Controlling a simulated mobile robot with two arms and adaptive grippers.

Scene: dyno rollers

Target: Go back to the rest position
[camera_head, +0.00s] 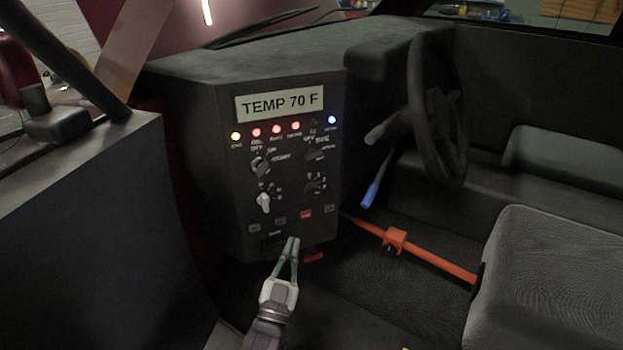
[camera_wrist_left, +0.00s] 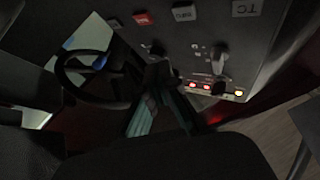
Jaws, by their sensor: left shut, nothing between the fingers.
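My left gripper (camera_head: 290,252) is in the lower middle of the head view, in front of the lower edge of a black control panel (camera_head: 233,180). Its two slim fingers are together at the tips, with nothing held. In the left wrist view the fingers (camera_wrist_left: 166,92) show dimly, with the panel's knobs and lit lamps beyond them. The panel carries a "TEMP 70 F" sign (camera_head: 280,102), a row of lit lamps, several knobs and a red button (camera_head: 305,212). Whether the fingertips touch the panel cannot be told. My right gripper does not show.
A black steering wheel (camera_head: 437,110) and a blue-handled lever (camera_head: 370,195) stand right of the panel. An orange bar (camera_head: 440,266) crosses the floor to a grey seat (camera_head: 550,280). A dark door panel (camera_head: 90,220) bounds the left side.

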